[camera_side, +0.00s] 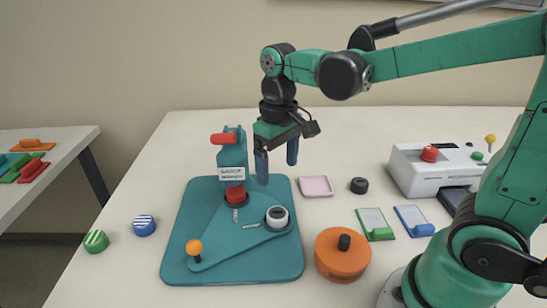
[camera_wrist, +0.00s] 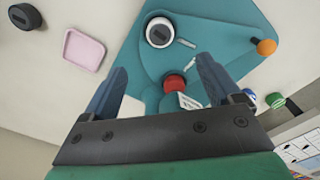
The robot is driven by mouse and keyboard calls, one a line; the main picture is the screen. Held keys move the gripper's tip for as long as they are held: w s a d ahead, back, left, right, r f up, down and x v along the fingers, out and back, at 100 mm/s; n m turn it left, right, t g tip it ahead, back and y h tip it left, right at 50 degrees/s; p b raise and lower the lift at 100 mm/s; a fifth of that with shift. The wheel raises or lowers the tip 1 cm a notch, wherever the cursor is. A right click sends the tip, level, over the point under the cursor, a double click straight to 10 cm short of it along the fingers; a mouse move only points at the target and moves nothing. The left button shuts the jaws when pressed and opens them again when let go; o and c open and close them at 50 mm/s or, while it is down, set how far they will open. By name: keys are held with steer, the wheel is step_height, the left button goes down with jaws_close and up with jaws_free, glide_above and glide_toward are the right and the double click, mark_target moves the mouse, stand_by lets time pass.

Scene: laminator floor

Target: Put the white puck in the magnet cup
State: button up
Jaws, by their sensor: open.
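A white round piece (camera_side: 277,217) with a dark centre sits on the right part of the teal base, and it shows at the top of the wrist view (camera_wrist: 159,32). I cannot tell whether it is the white puck, a cup, or one inside the other. A red round part (camera_side: 235,194) in a dark seat is under the press head; no separate magnet cup is clearly identifiable. My gripper (camera_side: 277,158) is open and empty, pointing down above the back of the base, right of the press. Both blue fingers show apart in the wrist view.
The teal base (camera_side: 190,262) carries the press (camera_side: 232,155) and an orange-knobbed lever (camera_side: 195,247). Two striped discs (camera_side: 144,225) lie left.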

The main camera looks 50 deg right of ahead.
steer(key=s+t, duration=0.1)
steer(key=t, duration=0.1)
steer(key=s+t, duration=0.1)
steer(key=t, duration=0.1)
steer(key=s+t, duration=0.1)
steer(key=t, duration=0.2)
steer(key=shift+s+r, duration=0.1)
steer(key=shift+s, duration=0.1)
